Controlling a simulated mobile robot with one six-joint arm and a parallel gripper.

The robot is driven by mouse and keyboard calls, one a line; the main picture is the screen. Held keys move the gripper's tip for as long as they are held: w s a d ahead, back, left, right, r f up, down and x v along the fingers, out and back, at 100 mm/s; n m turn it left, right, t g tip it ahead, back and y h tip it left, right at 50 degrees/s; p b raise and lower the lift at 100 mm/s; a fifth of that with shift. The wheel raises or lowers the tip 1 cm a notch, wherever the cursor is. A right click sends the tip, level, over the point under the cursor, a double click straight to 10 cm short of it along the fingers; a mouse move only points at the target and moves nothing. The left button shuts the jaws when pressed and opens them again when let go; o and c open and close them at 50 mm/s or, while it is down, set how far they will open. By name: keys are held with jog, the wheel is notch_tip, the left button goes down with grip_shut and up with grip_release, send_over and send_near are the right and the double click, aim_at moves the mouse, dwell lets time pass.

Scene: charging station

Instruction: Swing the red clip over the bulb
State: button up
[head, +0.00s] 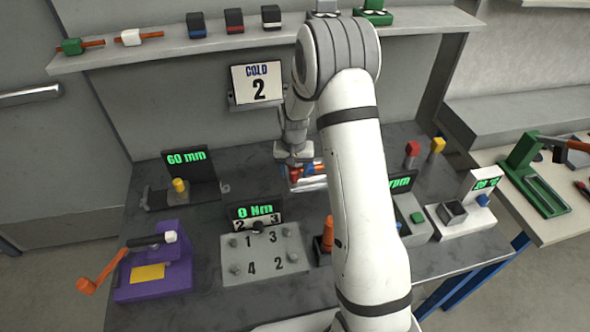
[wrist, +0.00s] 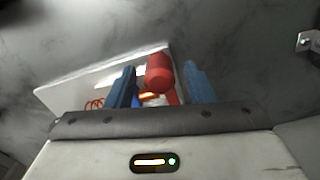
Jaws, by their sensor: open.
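The red clip (wrist: 159,73) stands between the two blue fingers of my open gripper (wrist: 162,84) in the wrist view, with a gap to the finger on each side. A small glowing orange-white part (wrist: 150,98), which looks like the bulb, shows just below the clip's round red end, partly hidden by my gripper. Both sit on a white base plate (wrist: 68,93) with an orange coil (wrist: 94,104) at its left. In the head view my gripper (head: 294,158) is low over this plate (head: 312,184), and my arm hides much of it.
A 60 mm display (head: 188,160) stands at the left, and a 0 Nm panel with numbered bolts (head: 265,255) is in front. A purple crank device (head: 155,275) is at the front left. An orange-handled tool (head: 328,235) stands near my arm. A shelf (head: 190,48) runs behind.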

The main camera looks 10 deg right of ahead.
grip_shut()
dwell(0.4)
